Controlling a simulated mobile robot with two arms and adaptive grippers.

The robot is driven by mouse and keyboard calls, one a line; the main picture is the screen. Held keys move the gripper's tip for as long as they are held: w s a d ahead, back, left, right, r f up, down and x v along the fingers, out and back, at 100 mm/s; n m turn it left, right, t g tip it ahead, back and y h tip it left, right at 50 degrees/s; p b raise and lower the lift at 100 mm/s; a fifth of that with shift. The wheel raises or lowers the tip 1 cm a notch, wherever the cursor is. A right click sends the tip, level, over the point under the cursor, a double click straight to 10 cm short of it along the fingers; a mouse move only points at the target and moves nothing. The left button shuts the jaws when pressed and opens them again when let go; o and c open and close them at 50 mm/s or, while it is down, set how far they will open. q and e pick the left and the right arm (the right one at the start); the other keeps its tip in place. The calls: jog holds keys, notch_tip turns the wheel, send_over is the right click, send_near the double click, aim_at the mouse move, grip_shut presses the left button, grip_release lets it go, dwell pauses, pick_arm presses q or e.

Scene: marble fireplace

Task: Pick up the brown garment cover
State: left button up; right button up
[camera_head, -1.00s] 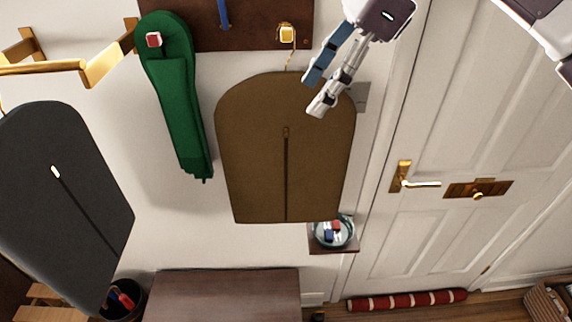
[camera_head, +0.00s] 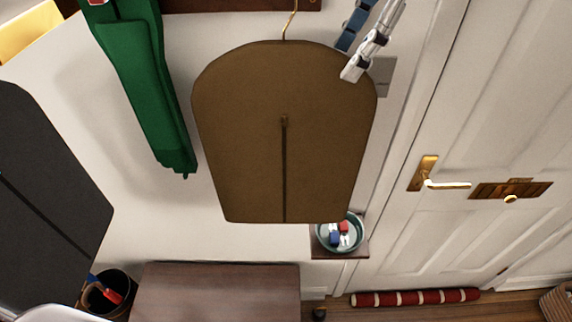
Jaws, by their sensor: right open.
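The brown garment cover (camera_head: 245,145) hangs upright in the middle of the head view, with a dark zip line down its front. Its golden hanger hook (camera_head: 291,18) rises to the top edge of the picture. My right gripper (camera_head: 346,58) is open at the cover's upper right shoulder. One finger is pale and overlaps the cover's edge in the picture; the other is blue and lies farther left and higher. I cannot tell whether the pale finger touches the cover. My left gripper is not in view.
A green garment (camera_head: 140,85) hangs to the left, and a dark garment cover (camera_head: 45,200) hangs at the far left. A brown bench (camera_head: 215,290) and a small shelf with a teal bowl (camera_head: 340,232) are below. A white door (camera_head: 480,120) with brass handle stands right.

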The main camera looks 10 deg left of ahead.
aim_at(326, 104)
notch_tip(326, 104, down, 4)
jog(key=b, duration=0.2)
jog(key=shift+r+b, duration=0.25)
jog(key=shift+b, duration=0.15)
jog(key=x, duration=0.2)
jog(key=shift+w+f, duration=0.1)
jog(key=shift+f, duration=0.2)
jog(key=p+x, duration=0.3)
jog(key=x, duration=0.2)
jog(key=shift+f, duration=0.15)
jog(key=shift+a+f, duration=0.1)
jog(key=shift+f, duration=0.1)
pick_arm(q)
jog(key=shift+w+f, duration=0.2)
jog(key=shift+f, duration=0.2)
pick_arm(e)
grip_shut()
jog(key=shift+r, duration=0.1)
